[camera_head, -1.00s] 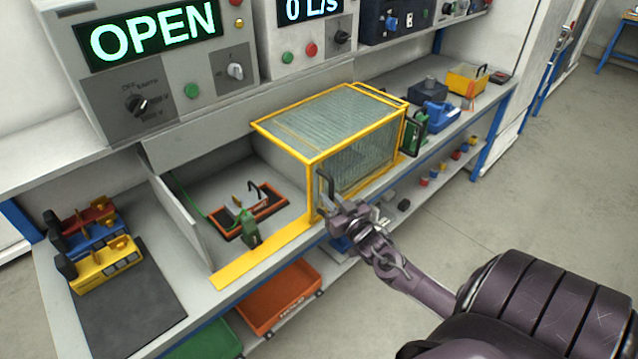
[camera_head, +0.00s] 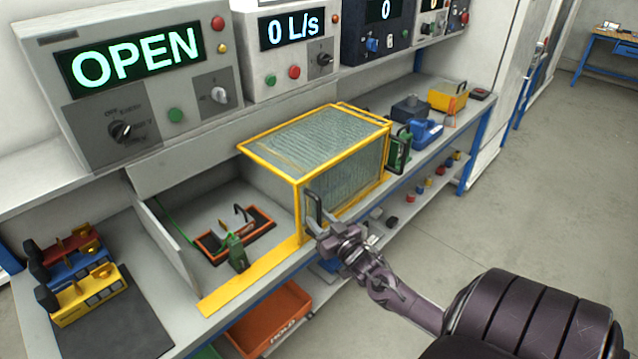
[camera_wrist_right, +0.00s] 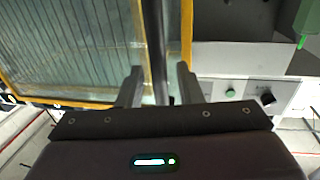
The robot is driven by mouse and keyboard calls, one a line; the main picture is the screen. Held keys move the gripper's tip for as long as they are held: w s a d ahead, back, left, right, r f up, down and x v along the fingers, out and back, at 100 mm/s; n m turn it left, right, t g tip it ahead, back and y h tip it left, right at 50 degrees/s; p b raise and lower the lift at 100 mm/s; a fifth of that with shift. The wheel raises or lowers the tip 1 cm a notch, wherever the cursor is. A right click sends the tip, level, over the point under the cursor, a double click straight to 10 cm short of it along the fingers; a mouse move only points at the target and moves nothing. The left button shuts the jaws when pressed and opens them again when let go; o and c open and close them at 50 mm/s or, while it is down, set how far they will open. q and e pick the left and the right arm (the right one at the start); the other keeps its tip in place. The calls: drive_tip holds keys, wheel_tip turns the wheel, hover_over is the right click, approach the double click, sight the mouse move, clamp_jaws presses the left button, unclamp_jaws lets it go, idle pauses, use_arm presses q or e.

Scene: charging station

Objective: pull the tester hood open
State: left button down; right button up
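The tester hood (camera_head: 322,150) is a yellow-framed box with ribbed clear panels, standing to the right of the uncovered tester bay (camera_head: 190,205). Its black upright handle (camera_head: 313,208) is on the near left corner. My right gripper (camera_head: 326,236) is at the lower part of this handle. In the right wrist view the dark handle bar (camera_wrist_right: 155,45) runs between the two fingers of the right gripper (camera_wrist_right: 158,88), with a narrow gap showing beside it, so the fingers look open around it. The hood's panel also shows there (camera_wrist_right: 75,45). My left gripper is not in view.
The tester's display (camera_head: 135,58) reads OPEN. An orange-rimmed fixture (camera_head: 235,232) with a green clamp sits in the bay. Colored blocks (camera_head: 80,280) stand on a dark mat at left. A green-handled item (camera_head: 400,150) and a blue device (camera_head: 426,132) stand right of the hood.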

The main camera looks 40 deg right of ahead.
drive_tip(key=s+a+b, duration=0.1)
drive_tip(key=s, duration=0.6)
idle(0.5)
drive_tip(key=s+a+f+g, duration=0.25)
drive_tip(key=s+f, duration=0.25)
drive_tip(key=f, duration=0.6)
drive_tip(key=s+a+f+g, duration=0.2)
drive_tip(key=s+f+g, duration=0.2)
drive_tip(key=f, duration=0.6)
drive_tip(key=s+a+f+g, duration=0.3)
drive_tip(key=s+f, duration=0.2)
drive_tip(key=f, duration=0.6)
drive_tip(key=s+a+f+n+g+y, duration=0.1)
drive_tip(key=s+a+f+n+g, duration=0.1)
drive_tip(key=s+a+f, duration=0.5)
drive_tip(key=s+a+f+n+g+y, duration=0.1)
drive_tip(key=s+a+f+g, duration=0.4)
drive_tip(key=s, duration=0.9)
drive_tip(key=a+f+n, duration=0.1)
drive_tip(key=a+f, duration=0.1)
drive_tip(key=a, duration=0.1)
drive_tip(key=shift+s+a+f+y, duration=0.2)
drive_tip(key=shift+a+y, duration=0.05)
drive_tip(key=shift+y, duration=0.15)
drive_tip(key=shift+s, duration=0.1)
